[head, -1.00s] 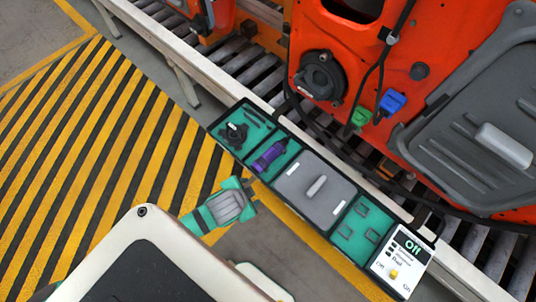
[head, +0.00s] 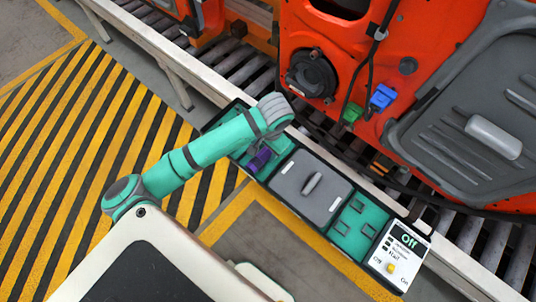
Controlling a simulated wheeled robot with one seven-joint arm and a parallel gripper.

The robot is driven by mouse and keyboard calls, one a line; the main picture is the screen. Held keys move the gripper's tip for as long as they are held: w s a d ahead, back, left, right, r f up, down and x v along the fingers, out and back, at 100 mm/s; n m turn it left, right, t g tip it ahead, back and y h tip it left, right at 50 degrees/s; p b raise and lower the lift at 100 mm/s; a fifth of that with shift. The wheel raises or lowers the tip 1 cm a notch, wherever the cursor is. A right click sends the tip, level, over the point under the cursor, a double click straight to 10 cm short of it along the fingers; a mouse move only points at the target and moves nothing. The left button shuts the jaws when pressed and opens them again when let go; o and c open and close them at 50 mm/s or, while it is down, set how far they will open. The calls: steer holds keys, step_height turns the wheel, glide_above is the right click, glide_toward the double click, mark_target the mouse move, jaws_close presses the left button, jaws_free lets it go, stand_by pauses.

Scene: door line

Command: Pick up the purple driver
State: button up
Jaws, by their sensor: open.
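The purple driver (head: 260,159) lies in a teal compartment of the dark-edged tray along the conveyor. Its upper part is hidden behind my teal arm, which stretches from the lower left over the left end of the tray. The arm's far rounded joint stands over the compartment's back edge in the picture. My gripper cannot be made out; the arm hides whatever is beneath it. I cannot tell how near the gripper is to the driver or whether it touches it.
Right of the driver are a grey lidded panel (head: 291,184), a teal compartment with small slots (head: 357,225) and a white switch panel (head: 397,262) reading Off. An orange door (head: 320,45) with blue (head: 382,97) and green (head: 351,113) connectors hangs behind, over the roller conveyor.

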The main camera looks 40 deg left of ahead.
mark_target(264, 154)
steer(key=shift+w+f, duration=0.15)
steer(key=shift+f, duration=0.35)
steer(key=shift+w+a+f, duration=0.1)
steer(key=shift+a+f, duration=0.1)
steer(key=shift+f, duration=0.85)
steer(key=shift+w+a+f, duration=0.1)
steer(key=shift+a+f, duration=0.05)
steer(key=shift+f, duration=0.9)
steer(key=shift+w+a+f, duration=0.1)
steer(key=shift+a+f, duration=0.1)
steer(key=shift+f, duration=0.85)
steer(key=shift+c, duration=0.7)
jaws_close()
